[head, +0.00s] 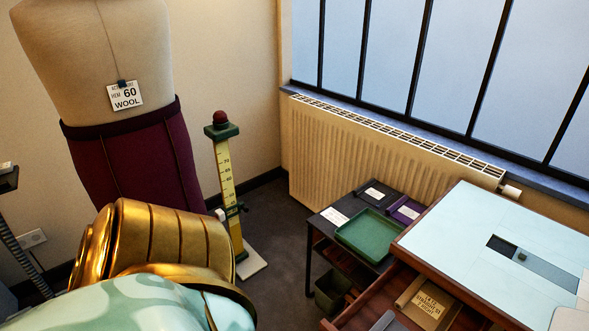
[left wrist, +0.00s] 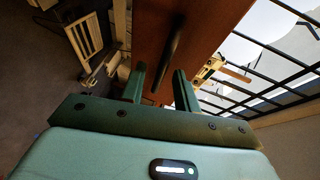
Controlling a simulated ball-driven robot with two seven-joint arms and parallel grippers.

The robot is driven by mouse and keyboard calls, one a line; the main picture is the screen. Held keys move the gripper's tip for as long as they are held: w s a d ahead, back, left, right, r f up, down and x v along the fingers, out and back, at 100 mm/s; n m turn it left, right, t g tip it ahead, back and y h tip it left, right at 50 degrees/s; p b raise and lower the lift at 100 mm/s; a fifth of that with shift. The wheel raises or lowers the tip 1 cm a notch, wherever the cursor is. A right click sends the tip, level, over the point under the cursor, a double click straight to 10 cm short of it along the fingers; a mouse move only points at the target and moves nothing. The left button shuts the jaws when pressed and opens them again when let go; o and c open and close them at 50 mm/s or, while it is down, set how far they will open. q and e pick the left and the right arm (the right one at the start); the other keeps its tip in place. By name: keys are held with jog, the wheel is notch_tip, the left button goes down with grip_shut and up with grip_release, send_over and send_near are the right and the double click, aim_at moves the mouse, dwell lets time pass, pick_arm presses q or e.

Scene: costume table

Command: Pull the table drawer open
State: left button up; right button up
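The table (head: 460,215) has a pale blue top with a brown wooden edge and stands at the right in the head view. Its brown drawer (head: 355,312) juts out from under the top, its inside showing; its front is cut off by the frame's bottom. In the left wrist view a brown wooden panel (left wrist: 205,25) carries a dark bar handle (left wrist: 172,55). My left gripper (left wrist: 160,88) is open, its green fingers apart with the handle's near end between them; I cannot tell whether they touch it. My right gripper is in neither view.
A labelled tan box (head: 428,302) lies in the drawer. A dark side table with a green tray (head: 372,235) stands beside the table, before the radiator (head: 375,150). A dress form (head: 125,150) and a measuring stand (head: 228,185) are at the left. Dark floor lies between.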

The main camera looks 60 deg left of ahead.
pick_arm(q)
jog(key=p+v, duration=0.2)
jog(key=v, duration=1.4)
jog(key=shift+d+f, duration=0.1)
